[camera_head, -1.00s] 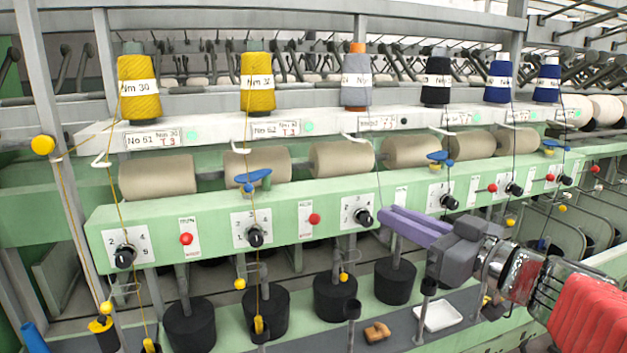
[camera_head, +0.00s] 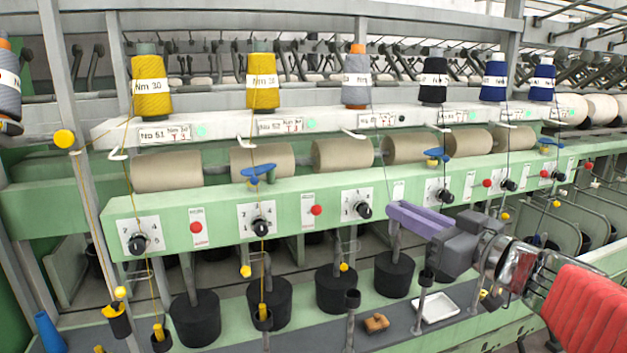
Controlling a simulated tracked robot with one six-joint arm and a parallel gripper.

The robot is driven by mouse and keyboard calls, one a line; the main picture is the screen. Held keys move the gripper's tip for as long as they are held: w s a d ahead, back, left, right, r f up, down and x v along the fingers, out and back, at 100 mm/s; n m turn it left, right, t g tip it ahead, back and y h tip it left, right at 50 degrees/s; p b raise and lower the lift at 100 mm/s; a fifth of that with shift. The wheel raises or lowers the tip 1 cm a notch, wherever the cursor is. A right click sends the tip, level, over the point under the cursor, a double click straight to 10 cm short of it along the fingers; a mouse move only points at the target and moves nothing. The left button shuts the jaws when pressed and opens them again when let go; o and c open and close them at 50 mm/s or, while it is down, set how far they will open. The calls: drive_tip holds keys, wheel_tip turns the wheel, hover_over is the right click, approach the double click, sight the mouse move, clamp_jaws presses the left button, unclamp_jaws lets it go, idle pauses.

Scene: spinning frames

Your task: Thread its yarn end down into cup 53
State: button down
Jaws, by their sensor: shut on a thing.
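My gripper (camera_head: 393,208), with purple fingers, comes in from the right and is shut at the front of the green rail. A thin dark yarn runs from the grey cone (camera_head: 356,82) down to its fingertips; the yarn end itself is too small to make out. A small black cup (camera_head: 352,300) on a post stands below and left of the gripper, in line with the grey cone, apparently cup 53; its number is not legible. No yarn shows going into it. The gripper is well above this cup and apart from it.
Yellow yarns run into the neighbouring cups (camera_head: 262,318) on the left. Another black cup (camera_head: 427,277) stands to the right. Knobs (camera_head: 364,211) project from the green rail. A brown block (camera_head: 376,323) and a white tray (camera_head: 437,307) lie on the grey shelf.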

drive_tip(key=w+f, duration=0.5)
drive_tip(key=f, duration=0.8)
drive_tip(key=w+f+m+h, duration=0.1)
drive_tip(key=w+f, duration=0.4)
drive_tip(key=f, duration=0.9)
drive_tip(key=shift+w+a+f+t, duration=0.2)
drive_tip(key=shift+a+t, duration=0.05)
drive_tip(key=shift+t, duration=0.15)
drive_tip(key=s+f+n+g+y, duration=0.2)
drive_tip(key=s+f+y, duration=0.1)
drive_tip(key=f, duration=0.6)
drive_tip(key=s+f+n+g+y, duration=0.2)
drive_tip(key=s+f+n+g, duration=0.1)
drive_tip(key=f, duration=0.6)
drive_tip(key=shift+s+f+y, duration=0.2)
drive_tip(key=shift+s+y, duration=0.2)
drive_tip(key=shift+s, duration=0.3)
